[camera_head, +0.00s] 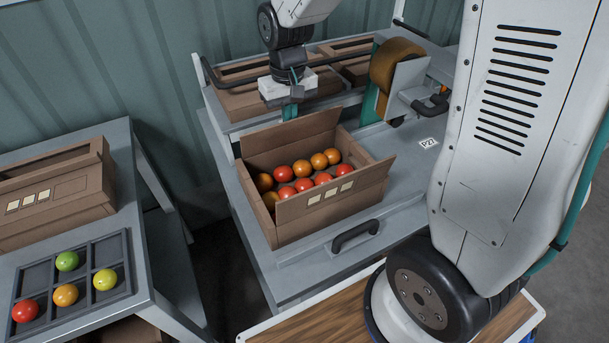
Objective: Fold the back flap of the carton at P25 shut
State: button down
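The open brown carton (262,228) stands on the grey table and holds several red and orange tomatoes. Its back flap (292,132) stands up along the far side. Its front flap (328,198), with pale label squares, leans outward on the near side. My gripper (290,113), with a white body and teal fingertips, points down at the back flap's top edge, near its middle. Whether it touches the flap, and whether the fingers are apart, I cannot tell. A label plate (428,143) lies right of the carton; its text is hard to read.
Brown cartons (240,98) sit on a shelf behind. A tape roll dispenser (398,65) stands at back right. A black handle (355,235) is on the table's near edge. A side table at left holds a carton (60,200) and a tomato tray (38,275).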

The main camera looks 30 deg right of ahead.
aim_at(301, 168)
jog(key=shift+s+f, duration=0.1)
jog(key=shift+s, duration=0.9)
jog(key=shift+s+f, duration=0.45)
jog(key=shift+s, duration=0.35)
jog(key=shift+s+f, duration=0.85)
jog(key=shift+f, duration=0.3)
notch_tip(301, 168, up, 8)
